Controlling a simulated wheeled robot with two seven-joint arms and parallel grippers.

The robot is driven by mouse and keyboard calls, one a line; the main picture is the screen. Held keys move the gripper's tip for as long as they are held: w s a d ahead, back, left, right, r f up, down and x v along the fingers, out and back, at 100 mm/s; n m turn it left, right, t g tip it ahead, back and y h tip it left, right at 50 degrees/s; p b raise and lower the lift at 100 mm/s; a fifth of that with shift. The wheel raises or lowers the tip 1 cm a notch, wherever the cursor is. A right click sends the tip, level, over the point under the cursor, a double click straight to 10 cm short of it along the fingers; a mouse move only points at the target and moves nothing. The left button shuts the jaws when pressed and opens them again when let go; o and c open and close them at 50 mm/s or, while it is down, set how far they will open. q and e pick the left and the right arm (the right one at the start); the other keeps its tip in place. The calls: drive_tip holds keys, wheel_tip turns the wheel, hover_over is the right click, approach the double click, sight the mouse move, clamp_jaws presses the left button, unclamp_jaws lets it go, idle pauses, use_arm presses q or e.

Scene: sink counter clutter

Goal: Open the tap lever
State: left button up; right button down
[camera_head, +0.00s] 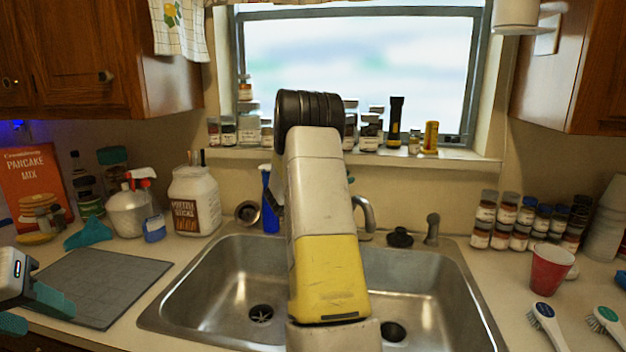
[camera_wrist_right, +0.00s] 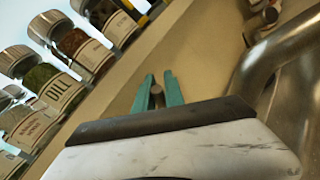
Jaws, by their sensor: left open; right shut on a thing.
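The tap's curved metal spout (camera_head: 366,212) rises behind the sink in the head view, partly hidden by my right arm. In the right wrist view the spout (camera_wrist_right: 285,48) is large at the right. My right gripper (camera_wrist_right: 157,88) shows there with its teal fingers close together around a small brownish rod end, the tap lever (camera_wrist_right: 157,96). Most of the lever is hidden. My left gripper (camera_head: 32,310) is open and empty at the left edge, by the grey mat.
The double steel sink (camera_head: 220,285) fills the middle. Jars (camera_head: 368,132) line the windowsill behind. A white tub (camera_head: 194,200), spray bottle (camera_head: 128,212) and grey mat (camera_head: 105,285) are on the left. A red cup (camera_head: 550,270), brushes (camera_head: 548,325) and stacked jars (camera_head: 507,222) are on the right.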

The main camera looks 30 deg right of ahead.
idle(0.9)
drive_tip(key=shift+w+d+r+n+y, duration=0.3)
drive_tip(key=shift+w+r+n+y, duration=0.05)
drive_tip(key=shift+w+n+y, duration=0.35)
drive_tip(key=shift+w+d+n+g+y, duration=0.35)
drive_tip(key=shift+w+n+y, duration=0.1)
drive_tip(key=shift+n+y, duration=0.1)
drive_tip(key=shift+w+d+n+g+y, duration=0.25)
drive_tip(key=shift+w+n+g+y, duration=0.1)
drive_tip(key=shift+w+n+y, duration=0.15)
drive_tip(key=c, duration=1.4)
unclamp_jaws()
drive_tip(key=shift+a, duration=0.15)
drive_tip(key=v, duration=0.7)
drive_tip(key=shift+a, duration=0.25)
